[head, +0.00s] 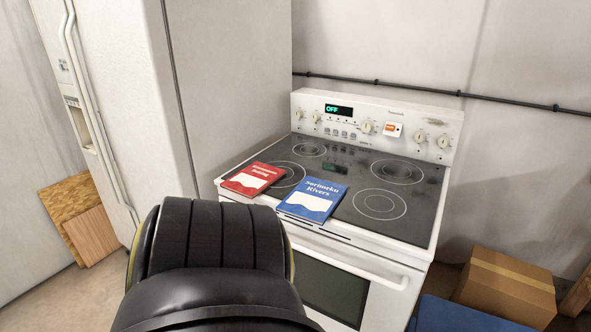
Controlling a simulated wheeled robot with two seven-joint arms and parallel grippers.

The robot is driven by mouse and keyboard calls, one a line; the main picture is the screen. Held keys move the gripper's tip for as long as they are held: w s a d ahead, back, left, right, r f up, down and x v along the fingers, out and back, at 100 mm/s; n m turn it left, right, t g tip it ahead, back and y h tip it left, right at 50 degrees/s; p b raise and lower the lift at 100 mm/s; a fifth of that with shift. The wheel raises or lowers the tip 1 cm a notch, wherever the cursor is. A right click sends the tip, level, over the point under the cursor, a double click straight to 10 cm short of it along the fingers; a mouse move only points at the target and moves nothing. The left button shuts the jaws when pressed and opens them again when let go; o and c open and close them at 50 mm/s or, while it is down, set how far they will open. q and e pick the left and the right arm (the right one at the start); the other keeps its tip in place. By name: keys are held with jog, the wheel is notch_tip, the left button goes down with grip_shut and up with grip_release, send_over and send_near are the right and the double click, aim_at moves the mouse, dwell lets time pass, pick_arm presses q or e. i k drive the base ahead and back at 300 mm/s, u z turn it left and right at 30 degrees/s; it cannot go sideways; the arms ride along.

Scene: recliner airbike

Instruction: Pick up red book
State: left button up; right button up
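The red book (253,178) lies flat on the front left of the stove top, with a white patch on its cover. A blue book (312,199) lies to its right, close beside it. Neither of my grippers shows in the head view. A large dark rounded shape, which may be part of me, fills the lower middle of the view in front of the stove's left side.
The stove (352,265) has a black glass top, a back panel with knobs and a display reading OFF. A white fridge (115,95) stands at left. A cardboard box (505,287) and a blue object (460,317) are at lower right. Wooden boards (85,225) lean at left.

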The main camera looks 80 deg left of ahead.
aim_at(252, 181)
jog(key=k, duration=0.45)
jog(key=u, duration=4)
jog(key=i, duration=2.85)
jog(key=z, duration=3.15)
